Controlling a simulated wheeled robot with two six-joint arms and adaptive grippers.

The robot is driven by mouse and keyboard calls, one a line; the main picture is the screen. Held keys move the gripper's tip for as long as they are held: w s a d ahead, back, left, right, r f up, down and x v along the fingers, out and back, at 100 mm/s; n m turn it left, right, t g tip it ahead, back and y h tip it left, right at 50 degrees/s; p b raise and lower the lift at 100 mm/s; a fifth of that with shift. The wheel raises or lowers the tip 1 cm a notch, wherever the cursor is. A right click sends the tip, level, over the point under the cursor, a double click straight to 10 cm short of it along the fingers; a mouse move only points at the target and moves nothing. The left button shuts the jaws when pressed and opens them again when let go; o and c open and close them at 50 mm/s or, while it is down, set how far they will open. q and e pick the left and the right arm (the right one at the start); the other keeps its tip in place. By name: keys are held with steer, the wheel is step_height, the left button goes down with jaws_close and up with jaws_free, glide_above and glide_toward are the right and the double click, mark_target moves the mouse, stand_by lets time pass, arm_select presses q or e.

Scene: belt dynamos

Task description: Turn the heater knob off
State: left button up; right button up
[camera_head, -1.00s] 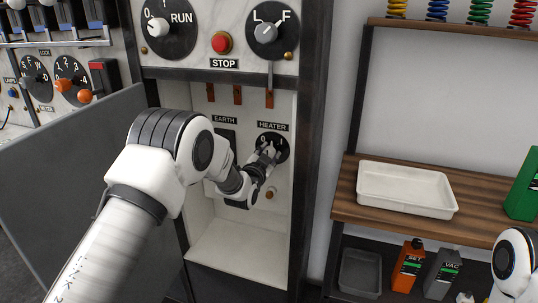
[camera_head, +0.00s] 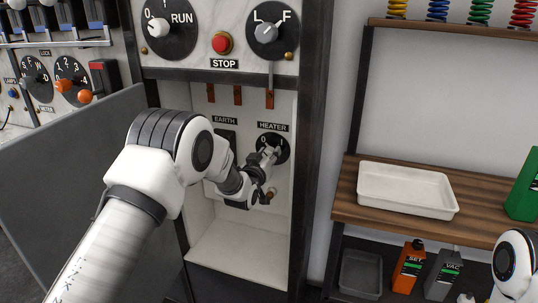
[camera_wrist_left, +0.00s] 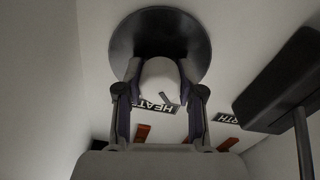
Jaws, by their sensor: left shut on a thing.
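The heater knob's black round dial (camera_head: 281,147) sits under the HEATER label on the back wall of the open cabinet recess. In the left wrist view the dial (camera_wrist_left: 194,45) is close ahead, with the pale knob (camera_wrist_left: 160,78) between the two fingers. My left gripper (camera_head: 268,155) is shut on the knob, and it also shows in the wrist view (camera_wrist_left: 160,100). The gripper covers much of the knob in the head view, and its pointing direction is hard to read. My right gripper is not in view; only part of that arm shows at the lower right.
A dark EARTH switch (camera_wrist_left: 278,75) is beside the dial. Orange tabs (camera_head: 238,95) hang above the labels. A grey door (camera_head: 70,165) stands open at left. A wooden shelf (camera_head: 360,208) with a white tray (camera_head: 405,190) is at right. The recess floor is clear.

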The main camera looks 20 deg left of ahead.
arm_select(q)
steer(key=shift+f, duration=0.2)
stand_by(0.4)
steer(key=o, duration=1.1)
steer(key=shift+r, duration=0.1)
steer(key=shift+o, duration=0.2)
steer(key=shift+s, duration=0.1)
steer(key=s, duration=1.2)
steer(key=shift+a, duration=0.2)
